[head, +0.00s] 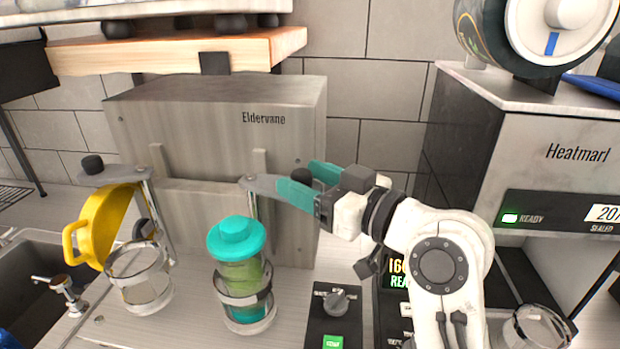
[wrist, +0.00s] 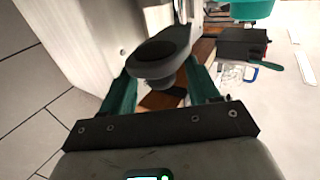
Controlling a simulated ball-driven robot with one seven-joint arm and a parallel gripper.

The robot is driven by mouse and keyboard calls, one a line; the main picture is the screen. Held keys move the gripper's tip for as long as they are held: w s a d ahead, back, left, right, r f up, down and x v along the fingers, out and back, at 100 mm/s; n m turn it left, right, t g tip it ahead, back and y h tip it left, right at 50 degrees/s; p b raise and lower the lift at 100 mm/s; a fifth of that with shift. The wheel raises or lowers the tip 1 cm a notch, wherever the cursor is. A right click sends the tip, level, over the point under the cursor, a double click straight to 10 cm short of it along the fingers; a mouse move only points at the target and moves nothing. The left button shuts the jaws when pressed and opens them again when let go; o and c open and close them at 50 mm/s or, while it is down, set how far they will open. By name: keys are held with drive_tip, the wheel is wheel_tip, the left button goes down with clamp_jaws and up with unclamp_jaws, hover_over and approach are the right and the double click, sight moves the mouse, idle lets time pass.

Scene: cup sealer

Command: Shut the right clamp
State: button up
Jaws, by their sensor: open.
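The right clamp (head: 265,185) is a grey arm on an upright post at the front of the grey Eldervane machine. Its arm points right and ends in a black knob (head: 302,176), away from the teal-lidded cup. My gripper (head: 297,174) has teal fingers, open, one on each side of the knob. In the wrist view the knob (wrist: 160,52) sits between the fingers; I cannot tell whether they touch it. The cup (head: 240,275), with green and teal contents, stands in a ring holder in front of the post, its teal lid (head: 236,238) on top.
The left clamp (head: 118,175) has its black knob pointing left. The Eldervane machine (head: 210,120) stands close behind. A dial panel (head: 335,315) lies below my arm, and the Heatmarl machine (head: 550,180) is at right.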

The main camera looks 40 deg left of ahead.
drive_tip(key=shift+c, duration=0.2)
clamp_jaws()
idle(0.3)
